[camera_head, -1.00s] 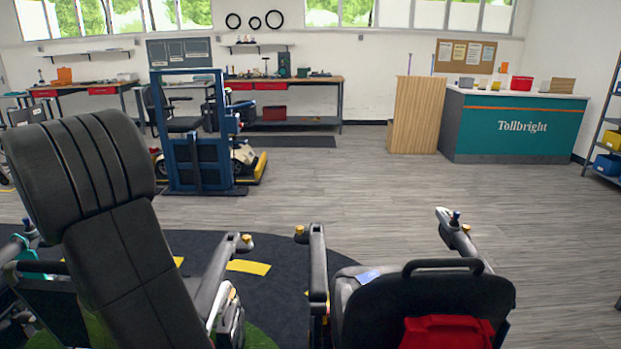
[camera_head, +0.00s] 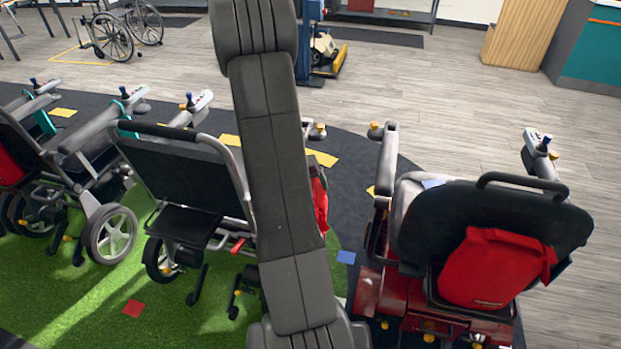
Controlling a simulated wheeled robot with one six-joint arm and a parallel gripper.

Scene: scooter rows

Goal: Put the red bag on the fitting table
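A red bag (camera_head: 495,268) hangs on the back of the dark seat (camera_head: 440,225) of the right-hand scooter (camera_head: 390,290). A second red item (camera_head: 320,200) shows partly behind my arm; I cannot tell whether it is a bag. A third red patch (camera_head: 9,168) is cut off at the left edge. My arm's dark grey link stands upright across the middle of the view. My gripper is not in view. I cannot pick out a fitting table in this view.
A scooter or powered chair (camera_head: 180,185) with a dark backrest stands left of my arm, with another beyond it. They stand on green turf (camera_head: 110,295) and dark matting. A wheelchair (camera_head: 112,35) is at the back left. Grey floor (camera_head: 450,110) is open beyond the right-hand scooter.

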